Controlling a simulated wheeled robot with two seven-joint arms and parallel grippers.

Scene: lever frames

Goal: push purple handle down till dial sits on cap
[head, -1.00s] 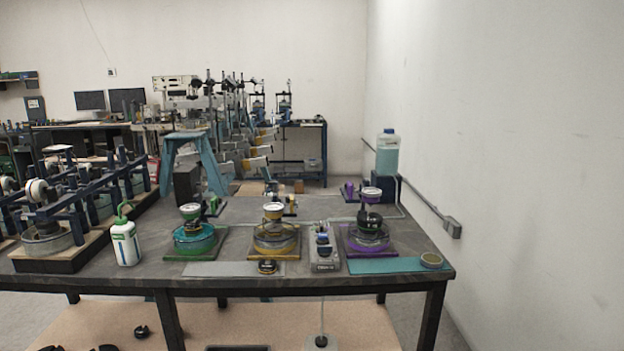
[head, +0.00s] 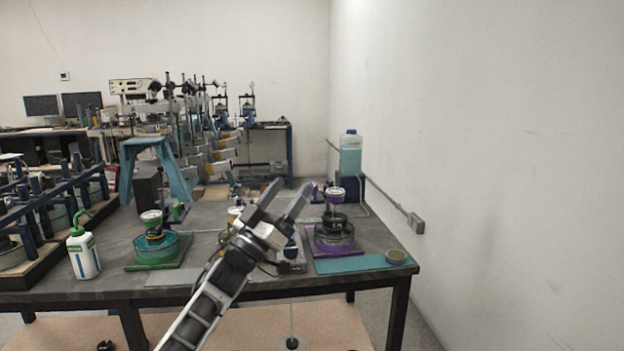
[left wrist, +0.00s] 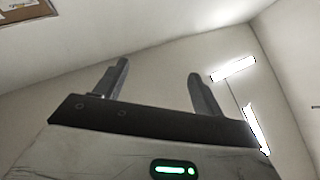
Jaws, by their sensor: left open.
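The lever frame with purple parts stands at the right of the table in the head view. Its purple handle (head: 314,191) shows at the back left of that frame, small and partly hard to make out. The white-faced dial (head: 335,194) sits above a dark part and a round purple-banded base (head: 334,237). I cannot tell the gap between dial and cap. My left gripper (head: 290,192) is open and empty, raised in front of the table, left of the purple frame in the picture. In the left wrist view its two fingers (left wrist: 158,80) stand apart against wall and ceiling. My right gripper is not in view.
A green lever frame (head: 155,245) stands at the left, and my arm hides most of the middle one. A white bottle (head: 84,254) stands near the front edge. A tape roll (head: 396,256) lies on a teal mat (head: 345,265). A wall borders the right.

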